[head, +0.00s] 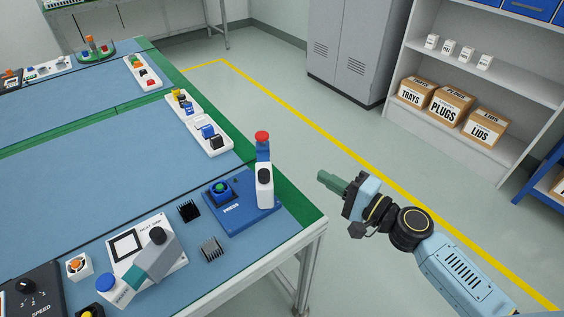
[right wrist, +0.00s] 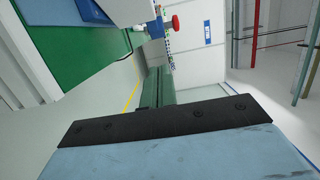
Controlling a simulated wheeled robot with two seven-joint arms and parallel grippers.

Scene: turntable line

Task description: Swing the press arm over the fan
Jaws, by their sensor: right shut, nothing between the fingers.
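The press (head: 238,218) has a blue base near the table's right corner. Its white press arm (head: 265,190) with a blue end section and a red knob (head: 262,136) points toward the back, away from the fan. The red knob also shows in the right wrist view (right wrist: 175,22). My right gripper (head: 326,180) is shut and empty, right of the press beyond the table edge, apart from the arm. My left gripper is not in view.
A white device with a grey lever (head: 152,262) and dark heat sinks (head: 211,249) lie left of the press. White trays of parts (head: 212,139) line the table's far edge behind it. The floor right of the table is clear up to the shelf (head: 480,130).

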